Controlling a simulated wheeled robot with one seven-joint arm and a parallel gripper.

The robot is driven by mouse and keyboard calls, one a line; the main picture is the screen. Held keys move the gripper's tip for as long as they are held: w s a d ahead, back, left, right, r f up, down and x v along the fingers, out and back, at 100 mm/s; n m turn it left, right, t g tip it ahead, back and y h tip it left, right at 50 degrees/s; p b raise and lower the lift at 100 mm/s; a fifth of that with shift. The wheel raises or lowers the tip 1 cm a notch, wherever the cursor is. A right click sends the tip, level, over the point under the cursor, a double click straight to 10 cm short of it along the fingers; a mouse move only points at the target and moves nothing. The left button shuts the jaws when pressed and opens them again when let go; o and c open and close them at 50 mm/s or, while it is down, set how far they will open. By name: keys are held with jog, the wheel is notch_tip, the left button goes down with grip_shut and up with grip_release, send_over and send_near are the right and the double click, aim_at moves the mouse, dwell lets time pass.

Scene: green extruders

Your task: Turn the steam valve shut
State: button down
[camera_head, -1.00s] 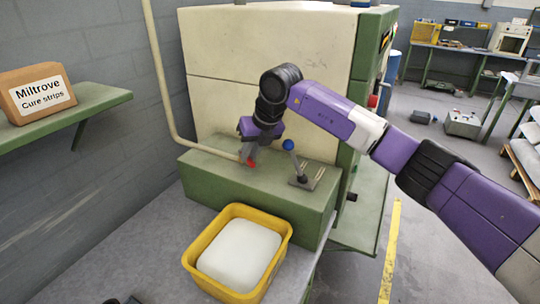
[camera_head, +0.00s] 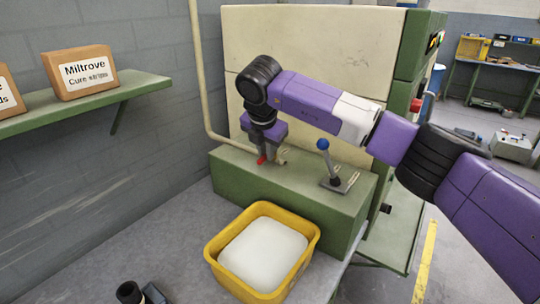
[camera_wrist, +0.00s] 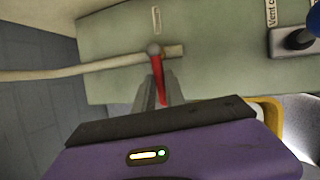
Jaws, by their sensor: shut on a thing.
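The steam valve has a short red lever (camera_wrist: 158,76) on a grey round hub (camera_wrist: 153,48), set on a beige pipe (camera_wrist: 85,71). In the wrist view the lever points away from the hub toward me, roughly crosswise to the pipe. My gripper (camera_wrist: 161,88) is shut on the lever, with one grey finger on each side. In the head view my gripper (camera_head: 265,150) hangs over the green housing (camera_head: 295,207), and only a small red bit of the lever (camera_head: 262,160) shows below it. The hub is largely hidden there.
A blue-knobbed lever (camera_head: 325,160) stands on the housing to the right of my gripper. A yellow bin (camera_head: 216,267) holding a white block is in front on the grey bench. A shelf (camera_head: 135,85) with boxes is on the left wall.

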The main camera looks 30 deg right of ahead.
jog(key=shift+w+a+r+m, duration=0.15)
jog(key=shift+w+m, duration=0.1)
jog(key=shift+m, duration=0.25)
jog(key=shift+h, duration=0.3)
jog(key=c, duration=1.4)
grip_release()
jog(key=shift+b+v, duration=0.85)
jog(key=shift+v, duration=3)
jog(key=shift+w, duration=0.1)
